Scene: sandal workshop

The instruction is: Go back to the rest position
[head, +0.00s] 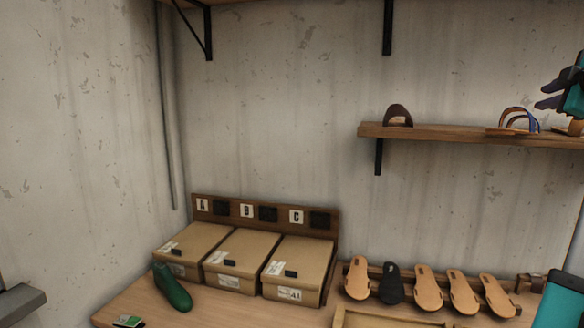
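My gripper (546,95) is at the right edge of the head view, in front of the wall shelf (450,134) and just above its right end. Its two dark fingers point left and stand a little apart, with nothing visible between them. The rest of the gripper and most of my arm are cut off by the picture's edge.
On the shelf are a brown sandal (397,116) and a strapped sandal (513,122). Below, the workbench (130,303) holds three lidded boxes (240,250) under labels A, B and C, a green shoe last (172,287), a row of soles (428,288) and a wooden tray (380,320).

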